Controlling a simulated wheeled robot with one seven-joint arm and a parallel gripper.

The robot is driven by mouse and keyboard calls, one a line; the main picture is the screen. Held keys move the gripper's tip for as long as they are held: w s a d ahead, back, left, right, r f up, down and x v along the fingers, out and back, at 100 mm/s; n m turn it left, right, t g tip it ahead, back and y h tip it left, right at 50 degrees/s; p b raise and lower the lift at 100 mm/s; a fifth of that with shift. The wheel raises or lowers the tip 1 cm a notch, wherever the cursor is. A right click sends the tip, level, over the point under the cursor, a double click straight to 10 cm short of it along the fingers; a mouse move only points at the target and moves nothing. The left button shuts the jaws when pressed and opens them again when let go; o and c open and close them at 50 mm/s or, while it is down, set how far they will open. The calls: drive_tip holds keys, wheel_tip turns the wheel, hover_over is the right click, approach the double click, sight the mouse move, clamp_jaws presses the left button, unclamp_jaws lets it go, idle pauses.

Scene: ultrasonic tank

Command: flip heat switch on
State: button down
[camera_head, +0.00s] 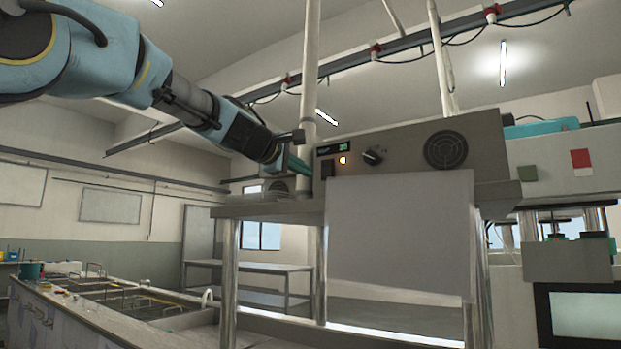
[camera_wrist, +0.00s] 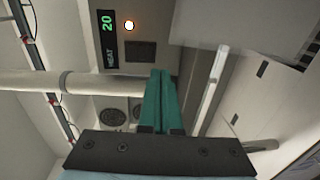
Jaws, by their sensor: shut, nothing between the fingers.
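The heat switch is a dark square rocker (camera_wrist: 140,51) on the grey control panel, beside a display (camera_wrist: 107,38) reading HEAT and a green 20. A small round lamp (camera_wrist: 129,25) glows next to it. In the head view the switch (camera_head: 327,169) sits under the display (camera_head: 335,149) at the panel's left end. My gripper (camera_head: 303,165) is just left of the switch. In the wrist view its teal fingers (camera_wrist: 160,73) are together and empty, with the tips close to the switch. Whether they touch it, and which way the rocker is tilted, I cannot tell.
A black knob (camera_head: 372,156) and round vent (camera_head: 445,150) are to the right on the panel. A pale flat sheet (camera_head: 400,238) hangs below it. A vertical pipe (camera_head: 309,75) rises behind my gripper. Sinks (camera_head: 120,295) are low at left.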

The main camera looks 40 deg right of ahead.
drive_tip(key=a, duration=0.2)
drive_tip(key=s+a+b, duration=0.1)
drive_tip(key=a+b, duration=0.1)
drive_tip(key=a, duration=0.1)
drive_tip(key=shift+s+a+f, duration=0.3)
drive_tip(key=shift+a+f, duration=0.05)
drive_tip(key=shift+f, duration=0.05)
